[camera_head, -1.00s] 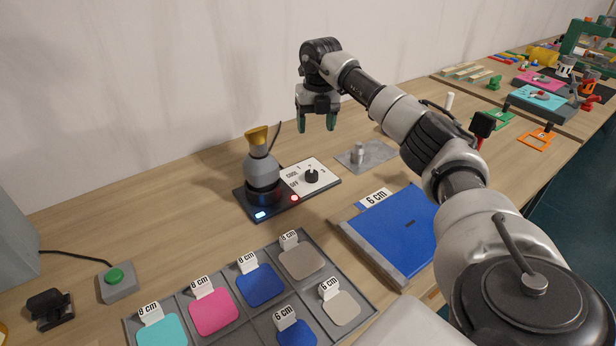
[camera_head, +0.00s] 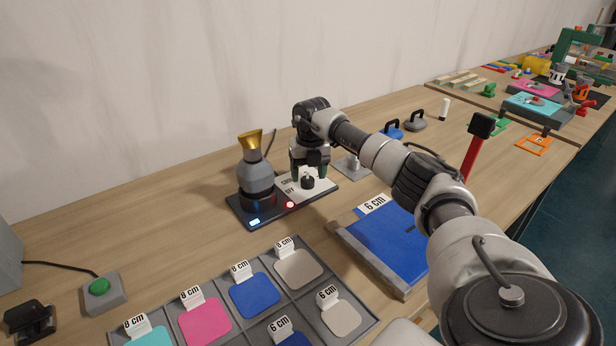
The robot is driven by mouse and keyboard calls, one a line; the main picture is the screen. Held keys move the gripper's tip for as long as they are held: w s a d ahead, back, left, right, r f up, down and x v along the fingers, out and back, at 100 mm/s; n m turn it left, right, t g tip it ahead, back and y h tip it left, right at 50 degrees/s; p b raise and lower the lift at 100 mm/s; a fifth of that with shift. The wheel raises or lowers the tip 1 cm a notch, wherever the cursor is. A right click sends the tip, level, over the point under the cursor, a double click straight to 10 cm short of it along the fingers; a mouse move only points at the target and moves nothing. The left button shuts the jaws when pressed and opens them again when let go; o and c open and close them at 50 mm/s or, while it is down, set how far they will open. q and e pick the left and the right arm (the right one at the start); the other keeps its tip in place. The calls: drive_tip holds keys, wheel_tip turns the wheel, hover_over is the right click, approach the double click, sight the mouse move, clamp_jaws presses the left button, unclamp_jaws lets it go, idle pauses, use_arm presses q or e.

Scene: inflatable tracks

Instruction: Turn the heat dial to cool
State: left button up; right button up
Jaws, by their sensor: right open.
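The heat dial (camera_head: 308,182) is a small black knob on a white plate (camera_head: 325,187) marked with labels such as "OFF"; the gripper partly covers the other markings. The plate sits on a black base beside a grey heat tool (camera_head: 255,178) with a yellow nozzle. A red light (camera_head: 290,205) and a lit blue-white display (camera_head: 255,221) show on the base. My left gripper is not in view.
A grey tray (camera_head: 262,318) with coloured patches lies in front. A blue panel (camera_head: 385,245) lies right, under my arm. A green button box (camera_head: 101,291) stands left. A metal plate with a post (camera_head: 352,166), a red-handled tool (camera_head: 475,150) and weights stand behind.

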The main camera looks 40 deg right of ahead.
drive_tip(key=shift+f, duration=0.9)
drive_tip(key=shift+c, duration=0.5)
drive_tip(key=c, duration=0.8)
